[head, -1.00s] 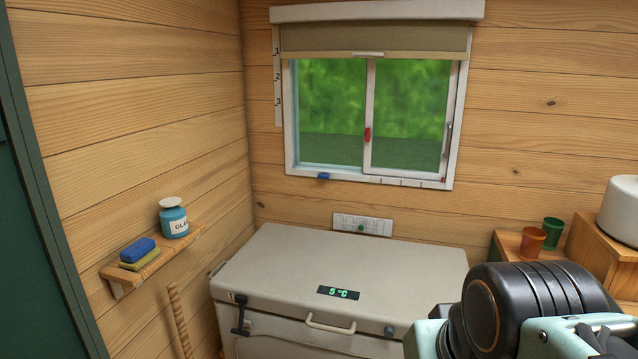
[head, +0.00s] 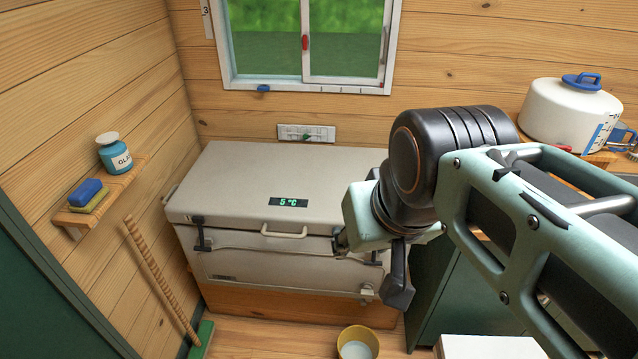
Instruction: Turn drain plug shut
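The beige cooler (head: 240,185) stands against the back wall with its lid closed and a display reading 5 °C. A small pale fitting (head: 366,293), which looks like the drain plug, is low on the right of its front; its turn position is too small to read. My arm reaches in from the right, in front of the cooler's right end. Dark parts that look like my gripper (head: 397,284) hang at the end of the arm, just right of the fitting in the picture. Contact cannot be told, and the finger opening is not clear.
A yellow bowl (head: 358,342) with pale contents stands on the floor below the fitting. A green-headed broom (head: 160,280) leans at the left. A green cabinet (head: 465,300) is close on the right, with a white object (head: 485,347) in front. A wall shelf (head: 100,200) holds a jar and sponge.

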